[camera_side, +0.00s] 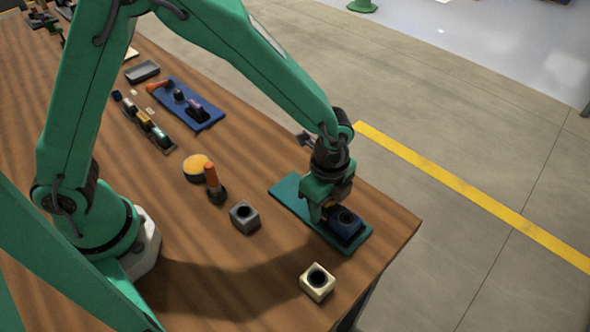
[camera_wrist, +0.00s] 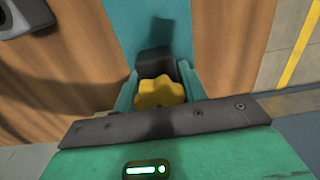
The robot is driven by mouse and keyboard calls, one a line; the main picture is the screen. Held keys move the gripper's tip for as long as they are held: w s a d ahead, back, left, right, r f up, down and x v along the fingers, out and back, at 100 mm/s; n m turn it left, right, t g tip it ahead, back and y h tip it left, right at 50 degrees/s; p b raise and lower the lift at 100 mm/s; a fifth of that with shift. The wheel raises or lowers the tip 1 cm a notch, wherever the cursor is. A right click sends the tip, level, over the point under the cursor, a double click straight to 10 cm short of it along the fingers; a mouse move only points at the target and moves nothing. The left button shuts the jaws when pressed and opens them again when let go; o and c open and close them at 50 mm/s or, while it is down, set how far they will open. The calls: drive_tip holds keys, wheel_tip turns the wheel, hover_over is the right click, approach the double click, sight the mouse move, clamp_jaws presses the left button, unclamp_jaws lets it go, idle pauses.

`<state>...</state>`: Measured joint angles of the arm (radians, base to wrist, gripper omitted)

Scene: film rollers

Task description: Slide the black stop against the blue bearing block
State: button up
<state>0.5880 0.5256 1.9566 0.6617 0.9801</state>
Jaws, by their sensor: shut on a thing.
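The blue bearing block (camera_side: 347,226), with a dark round bore, sits on the teal plate (camera_side: 287,192) near its front right end. In the wrist view, the black stop (camera_wrist: 155,62) stands on the plate (camera_wrist: 155,18), with a yellow lobed knob (camera_wrist: 160,93) on my side of it. My gripper (camera_side: 322,209) is low over the plate, just left of the blue block. In the wrist view its fingers (camera_wrist: 160,88) are shut on the knob of the stop. In the side view my gripper mostly hides the stop, so I cannot tell whether it touches the block.
A cream bored block (camera_side: 317,283) and a grey bored block (camera_side: 244,217) stand on the wooden table. A blue board (camera_side: 185,102) with parts lies at the back. The table edge is close to the plate.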

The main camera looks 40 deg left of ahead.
drive_tip(key=shift+d, duration=0.1)
drive_tip(key=o, duration=1.3)
drive_tip(key=shift+c, duration=0.2)
drive_tip(key=shift+r, duration=0.15)
drive_tip(key=shift+r, duration=3.8)
